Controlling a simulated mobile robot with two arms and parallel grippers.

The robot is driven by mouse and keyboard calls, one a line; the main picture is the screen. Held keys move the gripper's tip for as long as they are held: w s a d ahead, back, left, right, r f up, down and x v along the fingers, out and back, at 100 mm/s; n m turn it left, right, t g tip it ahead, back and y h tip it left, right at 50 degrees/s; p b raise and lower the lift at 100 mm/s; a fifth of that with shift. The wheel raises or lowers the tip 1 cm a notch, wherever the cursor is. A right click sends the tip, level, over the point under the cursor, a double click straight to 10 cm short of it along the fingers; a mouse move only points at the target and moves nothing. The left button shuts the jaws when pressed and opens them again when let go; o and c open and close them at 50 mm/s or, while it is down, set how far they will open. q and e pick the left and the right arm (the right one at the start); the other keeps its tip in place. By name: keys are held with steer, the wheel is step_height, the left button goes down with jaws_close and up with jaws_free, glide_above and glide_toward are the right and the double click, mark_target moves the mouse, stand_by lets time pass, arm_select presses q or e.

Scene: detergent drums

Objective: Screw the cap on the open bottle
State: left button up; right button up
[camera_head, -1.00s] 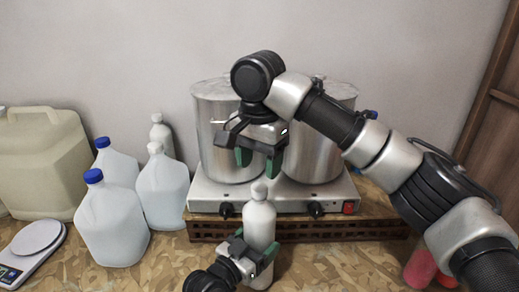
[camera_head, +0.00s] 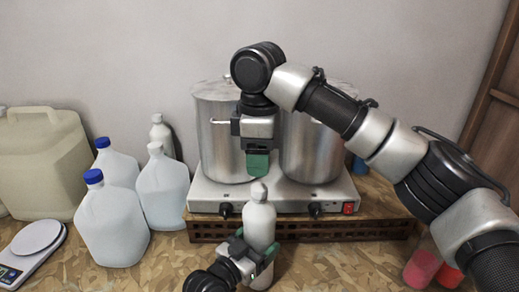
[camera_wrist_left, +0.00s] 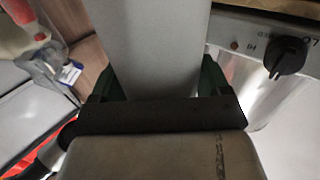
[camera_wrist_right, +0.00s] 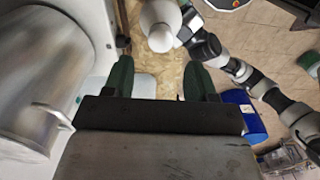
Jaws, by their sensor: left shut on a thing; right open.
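A white bottle (camera_head: 259,222) stands upright in front of the stove, with a white cap-like top (camera_head: 258,191). How tightly that top sits cannot be told. My left gripper (camera_head: 256,248) is shut on the bottle's body; the left wrist view shows the bottle (camera_wrist_left: 155,50) between its fingers. My right gripper (camera_head: 258,164) is just above the bottle top, pointing down, open and empty. In the head view its fingers line up one behind the other. In the right wrist view the bottle top (camera_wrist_right: 162,36) lies beyond the spread fingertips (camera_wrist_right: 158,70), apart from them.
Two steel pots (camera_head: 219,145) stand on a two-burner stove (camera_head: 285,198) right behind the bottle. Jugs with blue caps (camera_head: 110,222), a white-capped jug (camera_head: 162,188), a beige canister (camera_head: 45,165) and a scale (camera_head: 35,242) are at left. Red containers (camera_head: 420,268) are at right.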

mark_target(259, 187)
steer(key=n, duration=0.4)
steer(key=shift+r, duration=0.15)
steer(key=n, duration=0.6)
steer(key=shift+r, duration=0.15)
steer(key=n, duration=0.4)
steer(key=shift+r, duration=0.1)
steer(key=n, duration=0.4)
steer(key=shift+r+n, duration=0.15)
steer(key=shift+n, duration=0.25)
steer(key=shift+f, duration=4)
